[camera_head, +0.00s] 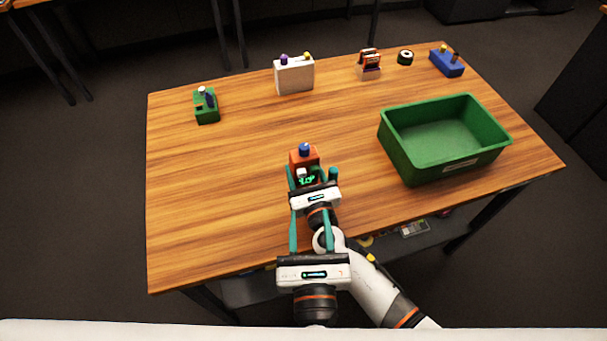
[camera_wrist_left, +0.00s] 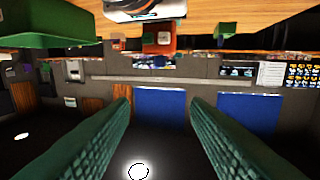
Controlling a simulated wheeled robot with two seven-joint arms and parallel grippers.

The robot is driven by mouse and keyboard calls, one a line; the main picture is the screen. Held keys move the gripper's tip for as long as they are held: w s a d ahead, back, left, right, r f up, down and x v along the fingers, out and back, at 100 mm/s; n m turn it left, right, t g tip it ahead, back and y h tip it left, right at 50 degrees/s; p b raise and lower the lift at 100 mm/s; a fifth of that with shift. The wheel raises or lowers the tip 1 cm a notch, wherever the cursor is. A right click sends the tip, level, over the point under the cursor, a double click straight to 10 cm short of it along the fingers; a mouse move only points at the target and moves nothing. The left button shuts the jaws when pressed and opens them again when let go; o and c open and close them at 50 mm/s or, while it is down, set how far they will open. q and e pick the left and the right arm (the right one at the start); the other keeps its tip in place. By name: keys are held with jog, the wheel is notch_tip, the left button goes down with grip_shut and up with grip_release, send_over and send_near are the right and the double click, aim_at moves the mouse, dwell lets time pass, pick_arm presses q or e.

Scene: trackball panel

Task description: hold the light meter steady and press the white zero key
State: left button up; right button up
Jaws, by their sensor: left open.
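The light meter (camera_head: 304,158) is a small orange-red block with a blue knob on top, standing upright near the table's middle. Its white key (camera_head: 300,173) and a green display face me, partly hidden by a gripper. My right gripper (camera_head: 311,173) is at the meter's near side, its teal fingers spread to either side of it; contact is not clear. My left gripper (camera_head: 310,215) is open and empty, nearer to me, behind the right gripper. In the upside-down left wrist view, the open left fingers (camera_wrist_left: 160,102) frame the room, with the meter (camera_wrist_left: 158,38) above them.
A green bin (camera_head: 400,165) stands at the right on the wooden table (camera_head: 220,190). Along the back are a green device (camera_head: 207,108), a white box (camera_head: 294,76), a red-and-white item (camera_head: 368,66), a dark roll (camera_head: 405,57) and a blue box (camera_head: 446,63). The table's left is clear.

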pick_arm(q)
grip_shut()
dwell(1.8)
